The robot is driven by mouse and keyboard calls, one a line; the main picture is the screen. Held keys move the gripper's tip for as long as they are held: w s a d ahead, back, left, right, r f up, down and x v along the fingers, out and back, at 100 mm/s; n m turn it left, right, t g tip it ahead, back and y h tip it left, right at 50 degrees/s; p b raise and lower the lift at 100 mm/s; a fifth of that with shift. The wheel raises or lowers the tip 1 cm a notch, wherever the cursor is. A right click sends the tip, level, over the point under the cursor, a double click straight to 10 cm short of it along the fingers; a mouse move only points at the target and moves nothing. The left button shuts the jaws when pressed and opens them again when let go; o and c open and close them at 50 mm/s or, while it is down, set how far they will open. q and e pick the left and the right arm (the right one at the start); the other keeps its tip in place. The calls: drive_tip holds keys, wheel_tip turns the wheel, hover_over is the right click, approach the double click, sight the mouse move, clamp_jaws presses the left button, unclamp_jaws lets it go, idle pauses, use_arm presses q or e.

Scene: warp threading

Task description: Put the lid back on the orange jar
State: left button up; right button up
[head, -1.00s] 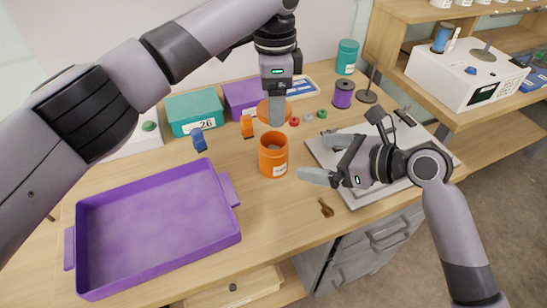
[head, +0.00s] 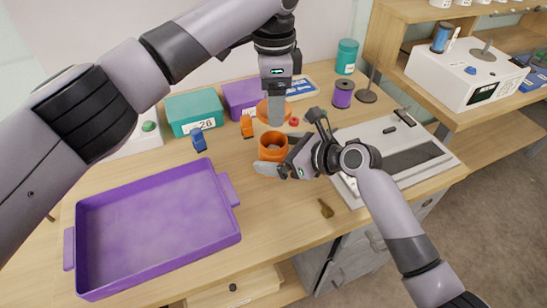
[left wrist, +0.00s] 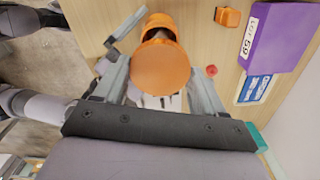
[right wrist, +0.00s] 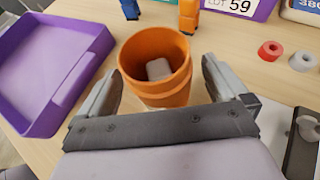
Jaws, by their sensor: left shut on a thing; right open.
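The open orange jar (head: 273,147) stands upright on the table, and in the right wrist view the jar (right wrist: 157,62) shows a pale block inside. My right gripper (head: 278,164) is open with its fingers on either side of the jar; I cannot tell whether they touch it. My left gripper (head: 276,112) is shut on the orange lid (head: 263,110), held just above and behind the jar in the head view. In the left wrist view the lid (left wrist: 160,66) sits between the fingers and covers part of the jar.
A purple tray (head: 232,238) lies at front left. Teal and purple boxes (head: 194,110) stand at the back. Orange and blue clips (head: 199,140) and a red ring (head: 294,121) are nearby. A grey-white device (head: 420,160) is at right.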

drive_tip(key=c, duration=1.6)
use_arm(q)
drive_tip(key=shift+f, duration=2.5)
drive_tip(key=shift+f, duration=0.1)
drive_tip(key=shift+f, duration=0.8)
drive_tip(key=shift+f, duration=0.55)
